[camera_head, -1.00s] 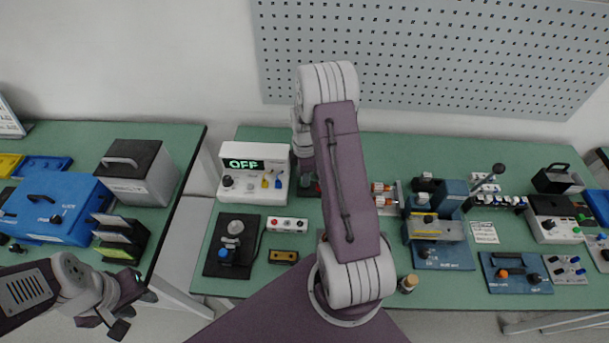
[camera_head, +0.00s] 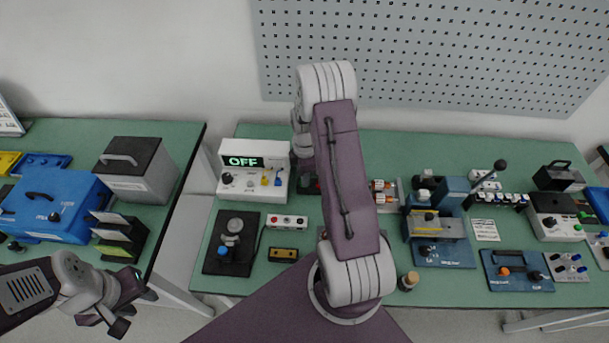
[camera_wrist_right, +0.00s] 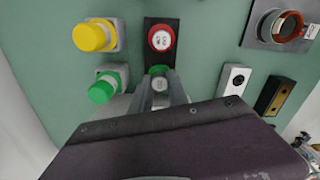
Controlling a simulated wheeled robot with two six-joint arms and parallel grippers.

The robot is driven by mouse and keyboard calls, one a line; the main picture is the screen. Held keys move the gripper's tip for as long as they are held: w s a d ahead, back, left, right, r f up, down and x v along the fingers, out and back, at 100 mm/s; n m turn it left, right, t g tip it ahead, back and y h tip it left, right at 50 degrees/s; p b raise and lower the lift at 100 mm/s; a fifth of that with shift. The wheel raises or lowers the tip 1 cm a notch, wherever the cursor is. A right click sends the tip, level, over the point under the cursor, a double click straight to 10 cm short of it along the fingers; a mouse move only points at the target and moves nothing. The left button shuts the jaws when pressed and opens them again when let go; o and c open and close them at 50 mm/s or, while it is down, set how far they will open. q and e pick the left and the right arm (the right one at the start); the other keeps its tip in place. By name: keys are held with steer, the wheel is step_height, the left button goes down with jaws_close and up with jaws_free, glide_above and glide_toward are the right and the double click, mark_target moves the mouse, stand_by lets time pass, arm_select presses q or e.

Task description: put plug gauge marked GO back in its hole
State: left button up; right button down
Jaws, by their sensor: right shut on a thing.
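My right gripper (camera_wrist_right: 160,88) is shut on a gauge (camera_wrist_right: 158,70) with a green end, seen in the right wrist view. I take it for the GO plug gauge, but its marking cannot be read. It is over or at the near end of a black holder (camera_wrist_right: 150,22); I cannot tell whether it is in a hole. A red-capped gauge (camera_wrist_right: 160,38) with a white marked face stands in the holder just beyond. In the head view my right arm hides this gripper. My left gripper (camera_head: 134,312) is open and empty at the lower left.
In the wrist view, yellow (camera_wrist_right: 90,36) and green (camera_wrist_right: 103,90) round-topped parts stand left of the holder. A white box (camera_wrist_right: 235,80) and a copper-coloured ring part (camera_wrist_right: 285,25) are to the right. In the head view a unit reading OFF (camera_head: 253,170) stands on the green table (camera_head: 310,272).

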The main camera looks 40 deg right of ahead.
steer(key=shift+f, duration=0.2)
steer(key=c, duration=1.2)
jaws_free()
step_height(320, 180, up, 9)
steer(key=shift+r+b, duration=0.1)
steer(key=shift+b, duration=0.25)
